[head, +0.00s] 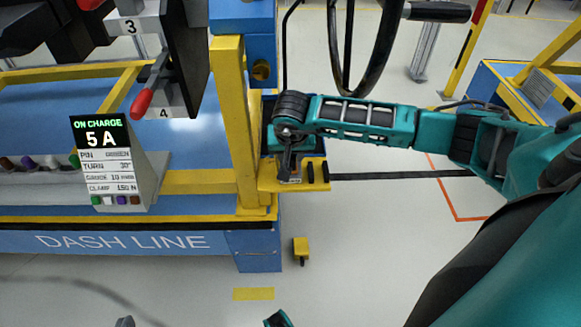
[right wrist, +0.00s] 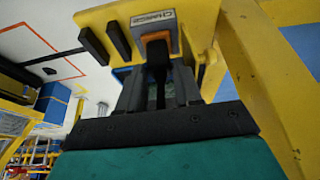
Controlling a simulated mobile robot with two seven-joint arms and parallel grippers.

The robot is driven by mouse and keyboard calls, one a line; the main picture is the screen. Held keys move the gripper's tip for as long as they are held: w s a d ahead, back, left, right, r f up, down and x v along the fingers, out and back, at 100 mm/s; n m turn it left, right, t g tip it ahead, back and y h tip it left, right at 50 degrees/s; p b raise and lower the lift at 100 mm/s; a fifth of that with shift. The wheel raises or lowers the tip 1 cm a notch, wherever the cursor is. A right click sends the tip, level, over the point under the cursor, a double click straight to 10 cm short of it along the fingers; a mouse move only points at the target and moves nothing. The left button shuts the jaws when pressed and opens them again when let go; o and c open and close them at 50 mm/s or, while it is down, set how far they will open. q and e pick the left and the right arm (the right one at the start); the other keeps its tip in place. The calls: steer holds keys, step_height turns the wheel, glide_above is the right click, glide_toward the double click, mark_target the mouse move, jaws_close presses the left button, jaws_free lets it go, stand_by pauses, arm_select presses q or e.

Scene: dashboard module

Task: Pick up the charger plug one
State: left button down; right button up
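The charger plug (right wrist: 157,55) shows in the right wrist view as a black body with an orange part at its top. It sits at a grey holder (right wrist: 148,18) with an upside-down label, on a yellow bracket. My right gripper (right wrist: 158,88) is right at the plug, with its dark fingers around the lower end. Whether they press on it is unclear. In the head view my right gripper (head: 287,168) points down at the bracket and mostly hides the plug. My left gripper (head: 200,321) shows only as two fingertips far apart at the bottom edge, open and empty.
Two black bars (head: 318,172) stand on the yellow bracket beside the holder. A yellow post (head: 233,110) rises close to the left of my right gripper. A display stand (head: 100,145) reads "ON CHARGE 5 A". A steering wheel (head: 365,45) hangs above my right forearm.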

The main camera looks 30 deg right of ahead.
steer(key=shift+w+f, duration=0.1)
steer(key=shift+f, duration=0.1)
steer(key=shift+c, duration=0.5)
jaws_close()
